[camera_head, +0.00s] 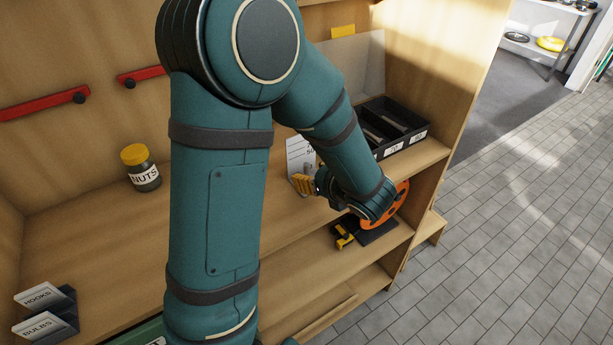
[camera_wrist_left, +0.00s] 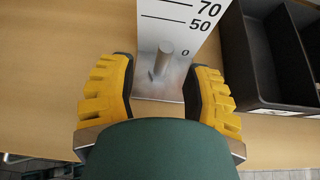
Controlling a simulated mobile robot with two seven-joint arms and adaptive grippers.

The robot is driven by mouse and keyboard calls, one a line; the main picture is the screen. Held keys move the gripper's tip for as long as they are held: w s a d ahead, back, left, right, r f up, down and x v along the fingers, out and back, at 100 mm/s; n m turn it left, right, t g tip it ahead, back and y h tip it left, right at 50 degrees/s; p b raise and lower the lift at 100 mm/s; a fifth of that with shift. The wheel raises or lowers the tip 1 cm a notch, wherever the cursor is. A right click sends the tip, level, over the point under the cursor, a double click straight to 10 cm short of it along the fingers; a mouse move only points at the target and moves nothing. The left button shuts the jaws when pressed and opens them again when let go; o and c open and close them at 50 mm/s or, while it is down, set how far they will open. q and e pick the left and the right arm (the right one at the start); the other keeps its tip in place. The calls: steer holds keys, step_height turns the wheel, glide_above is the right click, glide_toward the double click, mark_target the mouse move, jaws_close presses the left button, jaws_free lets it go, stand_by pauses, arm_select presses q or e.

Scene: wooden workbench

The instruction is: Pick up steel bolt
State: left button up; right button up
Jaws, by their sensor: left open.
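The steel bolt (camera_wrist_left: 163,57) shows in the left wrist view as a small grey cylinder at the foot of a white measuring board (camera_wrist_left: 178,22) marked 0, 50 and 70. My left gripper (camera_wrist_left: 158,72) is open, with its yellow fingers to the left and right of the bolt and a gap on each side. In the head view my left gripper (camera_head: 305,184) is at the measuring board (camera_head: 298,150) on the bench shelf. My right gripper is not in view.
A black divided tray (camera_head: 398,128) stands right of the board. An orange disc (camera_head: 402,198) is partly behind my wrist. A yellow and black tool (camera_head: 345,232) lies on the lower shelf. A nuts jar (camera_head: 141,168) stands left; the shelf around it is clear.

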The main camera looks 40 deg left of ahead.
mark_target(308, 172)
arm_select(q)
steer(key=x, duration=0.3)
steer(key=shift+w+a+f+b, duration=0.15)
steer(key=shift+w+a+b, duration=0.1)
steer(key=shift+b, duration=0.1)
jaws_close()
